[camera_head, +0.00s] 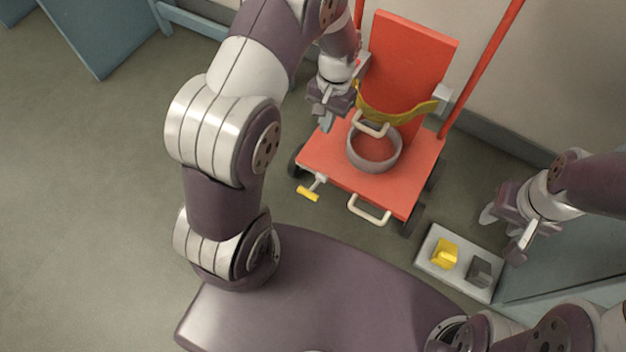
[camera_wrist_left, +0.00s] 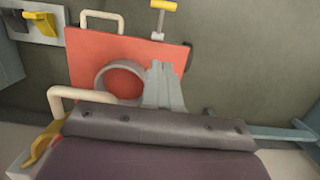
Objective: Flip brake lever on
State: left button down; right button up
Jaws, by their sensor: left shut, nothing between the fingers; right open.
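The brake lever (camera_head: 308,193) has a yellow bar on a short pale stem, at the front left corner of the red cart (camera_head: 345,168). It also shows at the top of the left wrist view (camera_wrist_left: 162,8), beyond the cart's edge. My left gripper (camera_head: 322,120) is shut and empty, above the cart's left side behind the ring and apart from the lever. Its closed grey fingers also show in the left wrist view (camera_wrist_left: 164,88). My right gripper (camera_head: 505,232) is open and empty at the right, near the panel and far from the lever.
A grey ring (camera_head: 374,165) is on the cart's deck. A yellow strap (camera_head: 385,112) crosses in front of the upright red backrest (camera_head: 408,55). A pale handle (camera_head: 369,210) sits at the cart's front. A grey panel (camera_head: 428,258) carries yellow and dark blocks. Floor left of the cart is clear.

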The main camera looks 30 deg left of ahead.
pick_arm(q)
jog(key=b, duration=0.9)
send_near(308, 194)
jog(key=w+f, duration=0.4)
jog(key=f, duration=0.2)
jog(key=s+b, duration=0.1)
jog(key=s+f+b, duration=0.1)
jog(key=s, duration=0.1)
jog(key=shift+a, duration=0.15)
